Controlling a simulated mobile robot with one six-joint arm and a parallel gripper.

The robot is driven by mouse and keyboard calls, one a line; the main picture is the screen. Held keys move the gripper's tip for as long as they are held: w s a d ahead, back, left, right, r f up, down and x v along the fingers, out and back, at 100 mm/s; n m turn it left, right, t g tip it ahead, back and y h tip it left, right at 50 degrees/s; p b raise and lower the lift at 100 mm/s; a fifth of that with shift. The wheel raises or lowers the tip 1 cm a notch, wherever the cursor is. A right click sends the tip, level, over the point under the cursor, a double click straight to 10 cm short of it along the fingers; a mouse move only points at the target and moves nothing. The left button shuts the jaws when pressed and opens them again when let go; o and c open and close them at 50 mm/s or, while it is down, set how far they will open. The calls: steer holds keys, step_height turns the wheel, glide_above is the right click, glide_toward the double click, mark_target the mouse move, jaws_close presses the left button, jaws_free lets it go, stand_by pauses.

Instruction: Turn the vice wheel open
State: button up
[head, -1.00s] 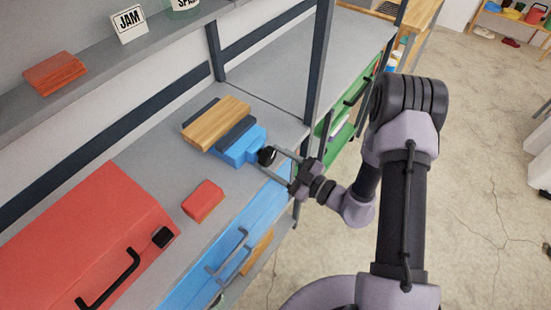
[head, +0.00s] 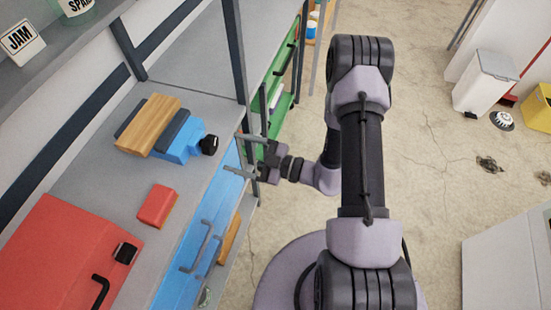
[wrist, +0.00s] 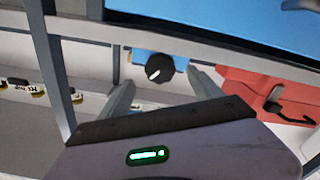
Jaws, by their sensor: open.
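The blue vice (head: 182,143) stands on the grey workbench, with a wooden block (head: 152,127) between its dark jaws. Its black wheel (head: 208,145) is on the side facing my arm. In the wrist view the wheel (wrist: 160,68) shows a white mark and lies ahead of my gripper, between the lines of its fingers. My gripper (head: 232,154) is open and empty, its fingertips a short gap to the right of the wheel. The wrist view also shows the open fingers of my gripper (wrist: 158,90), one on each side.
A red block (head: 157,205) lies on the bench in front of the vice. A red toolbox (head: 60,250) with a black handle stands at the lower left. Blue drawers (head: 190,250) with handles are below the bench edge. A dark upright post (head: 235,60) stands behind the gripper.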

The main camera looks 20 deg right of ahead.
steer(key=p+v, duration=0.2)
steer(key=v, duration=0.9)
steer(key=shift+s+d, duration=0.2)
steer(key=shift+s, duration=0.05)
